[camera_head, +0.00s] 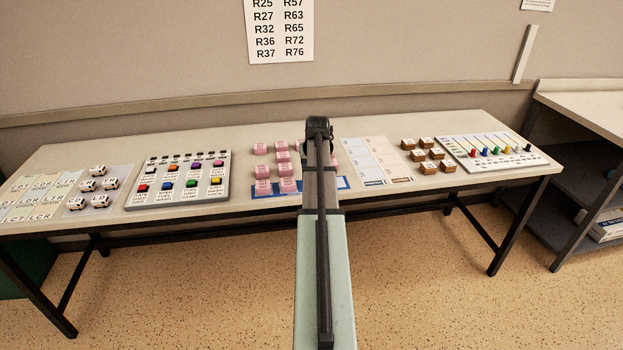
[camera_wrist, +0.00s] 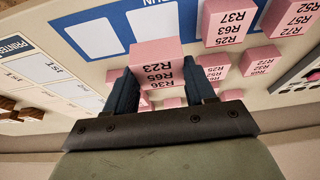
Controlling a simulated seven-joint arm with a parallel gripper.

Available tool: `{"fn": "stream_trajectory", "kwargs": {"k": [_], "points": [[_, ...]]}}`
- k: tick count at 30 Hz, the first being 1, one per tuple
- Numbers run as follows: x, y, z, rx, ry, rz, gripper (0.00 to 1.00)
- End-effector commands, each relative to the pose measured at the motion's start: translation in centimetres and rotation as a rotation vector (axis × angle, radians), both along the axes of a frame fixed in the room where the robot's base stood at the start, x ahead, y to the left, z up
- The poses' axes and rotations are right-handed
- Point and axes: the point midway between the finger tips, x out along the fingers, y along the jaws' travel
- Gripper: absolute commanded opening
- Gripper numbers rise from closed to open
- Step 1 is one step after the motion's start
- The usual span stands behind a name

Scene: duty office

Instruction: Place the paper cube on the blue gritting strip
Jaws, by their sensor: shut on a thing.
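My gripper (camera_wrist: 158,80) is shut on a pink paper cube (camera_wrist: 155,58) in the wrist view. The cube sits between the two dark blue fingers, with R23, R65 and R36 on its visible side. The blue strip (camera_wrist: 128,30) with white boxes lies on the table just beyond the cube, which overlaps its edge in the picture. I cannot tell the cube's height over the table. In the head view the strip (camera_head: 343,183) shows at the table's front edge, partly covered by pink cubes and my arm. My arm hides the gripper and the held cube there.
A white printed sheet (camera_head: 372,150), brown blocks (camera_head: 428,168) and a pegged board (camera_head: 520,166) lie right. A button panel (camera_head: 138,195) lies left.

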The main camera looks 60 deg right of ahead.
Motion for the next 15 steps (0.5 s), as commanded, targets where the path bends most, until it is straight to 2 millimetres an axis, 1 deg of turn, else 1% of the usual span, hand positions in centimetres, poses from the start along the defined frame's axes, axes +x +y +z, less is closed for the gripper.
{"fn": "stream_trajectory", "kwargs": {"k": [1,8,15], "points": [[0.0,0.0,-0.7,0.001,0.001,0.0,0.24],[0.0,0.0,-2.2,0.001,0.001,0.0,0.24],[0.0,0.0,-4.9,0.001,0.001,0.0,0.24]]}}
